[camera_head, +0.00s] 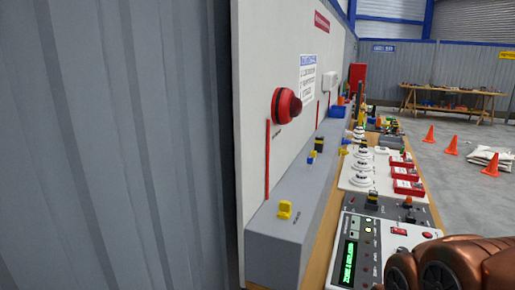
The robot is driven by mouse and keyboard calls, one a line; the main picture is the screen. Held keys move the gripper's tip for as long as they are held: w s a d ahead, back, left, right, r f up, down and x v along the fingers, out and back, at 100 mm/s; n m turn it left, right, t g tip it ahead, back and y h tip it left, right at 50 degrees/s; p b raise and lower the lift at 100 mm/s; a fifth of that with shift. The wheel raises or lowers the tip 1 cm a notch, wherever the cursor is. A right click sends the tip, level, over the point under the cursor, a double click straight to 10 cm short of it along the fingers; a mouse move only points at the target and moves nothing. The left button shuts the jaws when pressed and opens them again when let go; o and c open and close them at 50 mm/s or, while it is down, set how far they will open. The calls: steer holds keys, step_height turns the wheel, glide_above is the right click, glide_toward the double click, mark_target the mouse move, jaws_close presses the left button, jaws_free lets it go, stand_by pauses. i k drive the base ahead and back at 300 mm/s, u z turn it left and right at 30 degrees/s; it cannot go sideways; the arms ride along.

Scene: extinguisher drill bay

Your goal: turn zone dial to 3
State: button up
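A light grey control panel (372,246) with a lit green display (349,262), small buttons and a red switch (399,232) lies on the bench at the lower right. Just behind it is a dark grey plate (392,209) with small black knobs, one of them (408,203) with an orange-brown top. I cannot tell which control is the zone dial, and no zone numbers are readable. My copper-coloured arm (458,266) fills the lower right corner and hides the panel's right part. My gripper's fingertips do not show.
A grey ledge (278,238) with a yellow fitting (286,209) runs along the white wall board, which carries a red bell (285,106). White detectors (362,160) and red boxes (407,187) stand farther back. Orange cones (451,147) stand on open floor at right.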

mark_target(401, 249)
steer(key=z, duration=0.75)
steer(key=i, duration=0.4)
steer(key=u, duration=1.2)
